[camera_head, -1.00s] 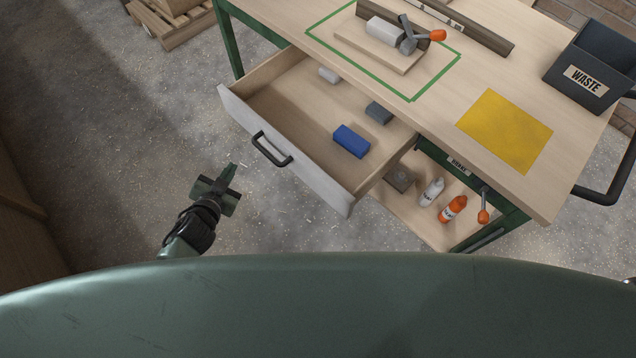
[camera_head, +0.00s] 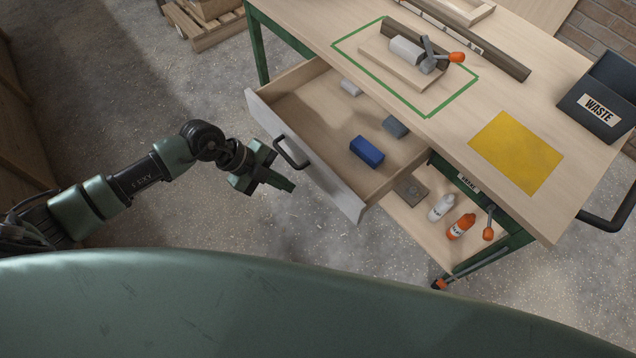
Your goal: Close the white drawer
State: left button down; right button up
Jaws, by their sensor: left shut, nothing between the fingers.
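The white drawer (camera_head: 318,168) is pulled out from under the workbench, and its white front faces the lower left. A black bar handle (camera_head: 291,152) sits on that front. Inside lie a blue block (camera_head: 366,151), a grey block (camera_head: 395,126) and a pale block (camera_head: 350,87). My left gripper (camera_head: 279,180) is shut and empty, just left of the drawer front and close to the handle. I cannot tell whether it touches the front. My right gripper is not in view.
The workbench top (camera_head: 400,40) holds a clamp on a board, a yellow sheet (camera_head: 516,151) and a black waste bin (camera_head: 600,100). Open floor lies left of the drawer.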

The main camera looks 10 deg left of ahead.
pick_arm(q)
jog(key=shift+w+d+f+p, duration=0.15)
jog(key=shift+w+d+f, duration=0.55)
jog(key=shift+d+f, duration=0.35)
jog(key=shift+w+d+f+p, duration=0.1)
jog(key=shift+w+d+f, duration=0.7)
jog(key=shift+d, duration=0.4)
jog(key=shift+w+d+f+p, duration=0.15)
jog(key=shift+w+d+f, duration=0.45)
jog(key=shift+d+f, duration=0.5)
jog(key=shift+w+d, duration=0.1)
jog(key=shift+d, duration=0.05)
